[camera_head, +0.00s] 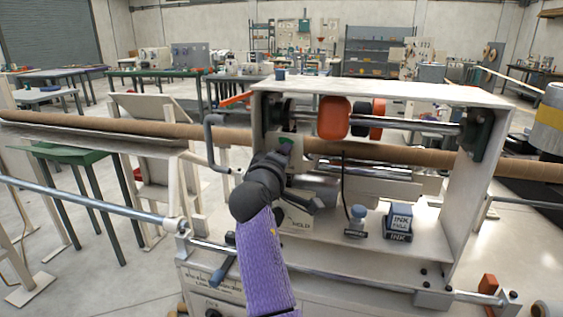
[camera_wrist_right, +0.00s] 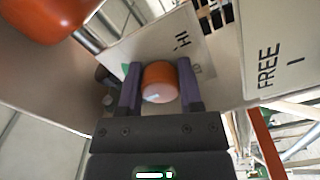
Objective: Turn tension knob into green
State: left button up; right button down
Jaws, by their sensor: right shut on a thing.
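The tension knob (camera_wrist_right: 160,82) is an orange, rounded cylinder in the right wrist view. It sits between the two purple fingers of my right gripper (camera_wrist_right: 159,88), which is shut on it. Behind it is a pale panel (camera_wrist_right: 207,52) with partly visible lettering, "HI". A small green patch (camera_wrist_right: 125,69) shows beside the left finger. In the head view, my right gripper (camera_head: 284,158) is at the left end of the winder, and the knob is hidden there. My left gripper is in neither view.
The winder frame (camera_head: 470,200) surrounds the work area, with an orange roller (camera_head: 334,117) close right of my gripper. A long brown tube (camera_head: 420,155) runs across. A small bottle (camera_head: 357,222) and an ink box (camera_head: 399,222) stand on the shelf.

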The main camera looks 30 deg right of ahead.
jog(key=shift+f+m+b, duration=0.2)
jog(key=shift+m+b, duration=0.25)
jog(key=shift+m, duration=0.75)
jog(key=shift+c, duration=1.8)
grip_release()
jog(key=shift+o, duration=0.5)
jog(key=shift+r, duration=0.1)
